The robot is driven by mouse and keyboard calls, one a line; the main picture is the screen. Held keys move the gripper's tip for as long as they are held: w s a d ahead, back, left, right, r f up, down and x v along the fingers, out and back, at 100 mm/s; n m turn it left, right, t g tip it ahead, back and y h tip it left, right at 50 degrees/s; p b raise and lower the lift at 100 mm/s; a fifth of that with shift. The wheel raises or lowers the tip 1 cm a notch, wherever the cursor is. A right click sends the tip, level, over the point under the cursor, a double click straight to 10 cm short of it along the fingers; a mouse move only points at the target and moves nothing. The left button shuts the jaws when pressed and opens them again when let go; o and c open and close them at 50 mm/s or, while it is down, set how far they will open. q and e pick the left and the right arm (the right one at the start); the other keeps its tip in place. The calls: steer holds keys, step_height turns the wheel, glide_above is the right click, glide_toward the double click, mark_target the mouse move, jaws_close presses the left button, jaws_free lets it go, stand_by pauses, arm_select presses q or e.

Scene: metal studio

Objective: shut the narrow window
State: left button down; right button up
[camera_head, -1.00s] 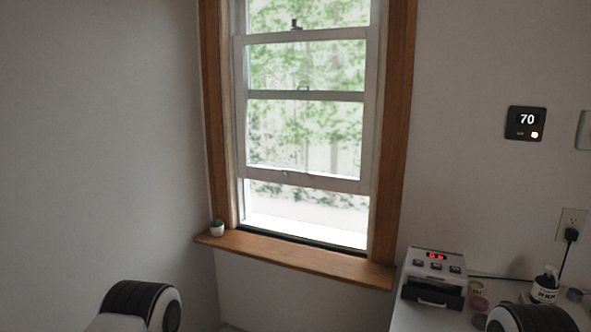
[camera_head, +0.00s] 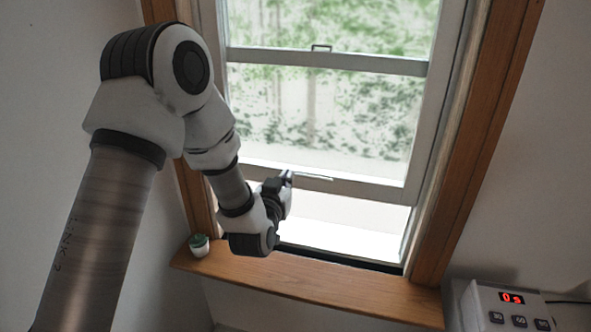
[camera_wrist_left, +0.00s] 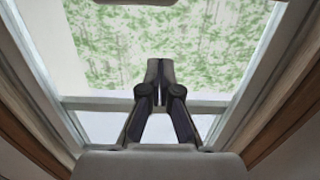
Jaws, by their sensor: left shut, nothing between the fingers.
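The narrow window (camera_head: 324,181) has a white sash in a wooden frame. Its lower sash is raised, leaving an open gap (camera_head: 340,222) between the sash's bottom rail and the sill. My left arm reaches in from the left, and my left gripper (camera_head: 287,180) is at the bottom rail, left of its middle. In the left wrist view the gripper (camera_wrist_left: 160,68) is shut and empty, in front of the sash; the bottom rail (camera_wrist_left: 100,104) runs behind the fingers. I cannot tell whether the fingers touch the rail. My right gripper is not in view.
A wooden sill (camera_head: 290,283) juts out below the window. A white device with a red display (camera_head: 511,298) sits at the lower right. The sill's right part is clear.

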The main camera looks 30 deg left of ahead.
arm_select(q)
steer(key=w+r+p, duration=0.1)
steer(key=w+p, duration=0.2)
steer(key=w, duration=0.4)
step_height(320, 180, down, 27)
steer(key=a+b, duration=0.1)
steer(key=b, duration=1.6)
steer(key=shift+w+f, duration=0.15)
steer(key=shift+f, duration=0.1)
